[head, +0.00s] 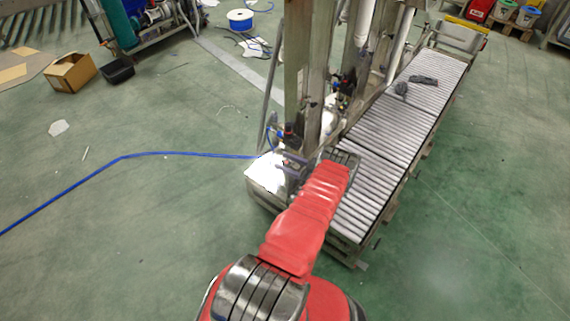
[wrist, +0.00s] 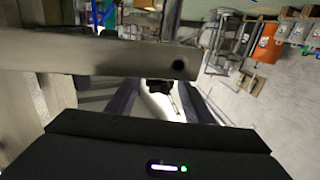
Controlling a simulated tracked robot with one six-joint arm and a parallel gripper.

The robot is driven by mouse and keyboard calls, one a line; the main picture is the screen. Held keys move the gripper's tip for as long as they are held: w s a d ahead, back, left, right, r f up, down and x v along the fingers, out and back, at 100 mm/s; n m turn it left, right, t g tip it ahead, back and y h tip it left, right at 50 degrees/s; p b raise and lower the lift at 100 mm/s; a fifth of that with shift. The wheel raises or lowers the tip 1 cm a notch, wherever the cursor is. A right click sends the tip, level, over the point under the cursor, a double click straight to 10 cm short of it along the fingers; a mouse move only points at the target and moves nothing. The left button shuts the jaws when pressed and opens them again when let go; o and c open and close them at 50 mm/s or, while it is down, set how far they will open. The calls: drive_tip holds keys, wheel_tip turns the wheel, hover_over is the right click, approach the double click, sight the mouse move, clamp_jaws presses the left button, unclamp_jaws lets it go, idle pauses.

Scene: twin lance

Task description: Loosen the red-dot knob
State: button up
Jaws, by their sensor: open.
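My gripper (wrist: 158,104) is open in the wrist view, its two dark fingers reaching forward under a grey metal beam (wrist: 100,54). Between the fingers, beyond the beam, is a pale shape with a small black part (wrist: 158,87); I cannot tell what it is. No knob with a red dot can be made out for certain. In the head view a small dark fitting with a reddish spot (head: 290,130) sits low on the metal frame (head: 297,65), left of my red arm's far end. Whether it is the knob is unclear. Gripper details are too small to tell there.
A roller conveyor (head: 375,150) runs along the right of the frame, with dark objects (head: 424,80) on it. A blue hose (head: 150,154) crosses the floor to a bright box (head: 267,175) at the frame's foot. Open floor lies left and right.

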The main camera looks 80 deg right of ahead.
drive_tip(key=shift+s, duration=0.1)
drive_tip(key=v, duration=1.3)
drive_tip(key=shift+s+a, duration=0.15)
drive_tip(key=shift+s, duration=0.1)
drive_tip(key=shift+f, duration=0.1)
idle(0.3)
